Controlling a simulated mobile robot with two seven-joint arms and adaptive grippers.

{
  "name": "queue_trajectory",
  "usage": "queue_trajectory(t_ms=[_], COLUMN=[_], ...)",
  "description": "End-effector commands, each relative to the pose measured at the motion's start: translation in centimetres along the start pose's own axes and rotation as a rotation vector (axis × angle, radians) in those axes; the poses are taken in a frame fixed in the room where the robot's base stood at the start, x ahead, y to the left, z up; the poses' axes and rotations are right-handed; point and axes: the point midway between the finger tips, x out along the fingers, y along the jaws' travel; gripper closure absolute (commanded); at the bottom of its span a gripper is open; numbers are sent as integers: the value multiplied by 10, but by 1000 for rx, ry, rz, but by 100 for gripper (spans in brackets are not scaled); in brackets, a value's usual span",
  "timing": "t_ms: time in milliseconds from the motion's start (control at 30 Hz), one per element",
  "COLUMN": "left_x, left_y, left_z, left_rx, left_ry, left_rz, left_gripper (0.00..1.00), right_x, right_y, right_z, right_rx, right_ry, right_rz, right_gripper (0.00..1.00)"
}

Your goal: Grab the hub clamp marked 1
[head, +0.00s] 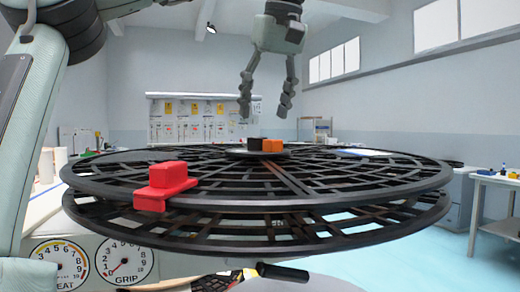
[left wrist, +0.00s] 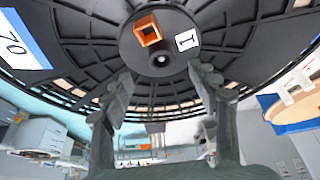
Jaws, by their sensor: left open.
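The hub clamp is probably the orange block (head: 272,146) on the hub at the middle of a large black spoked reel (head: 370,200). In the left wrist view it looks like an open orange square (left wrist: 147,30). A white tag marked 1 (left wrist: 186,39) lies beside it on the hub disc. My left gripper (head: 264,105) points down above the hub, open and empty, apart from the clamp. Its spread fingers also show in the left wrist view (left wrist: 162,82). My right gripper is not in view.
A red clamp (head: 167,185) sits on the reel's near left rim. A blue-and-white label marked 70 (left wrist: 22,42) lies on the reel. Two dials (head: 95,262) stand at the lower left. A side table (head: 498,180) is at the right. The air around the hub looks clear.

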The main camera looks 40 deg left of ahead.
Motion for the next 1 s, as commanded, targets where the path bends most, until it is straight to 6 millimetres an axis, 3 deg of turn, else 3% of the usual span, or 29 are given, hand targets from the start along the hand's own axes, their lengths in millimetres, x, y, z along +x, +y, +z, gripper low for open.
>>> queue_trajectory(t_ms=[400, 667, 1000], left_x=[51, 55, 54], left_y=[-4, -4, -4], left_z=[4, 4, 4], left_rx=[-1, -1, -1], left_ry=[-1, -2, -1], left_rz=[0, 0, 0], left_gripper=[40, 40, 80], right_x=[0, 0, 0], right_y=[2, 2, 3], right_z=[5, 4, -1], right_rx=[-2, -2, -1], right_ry=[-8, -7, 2], right_rz=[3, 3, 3], right_gripper=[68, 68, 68])
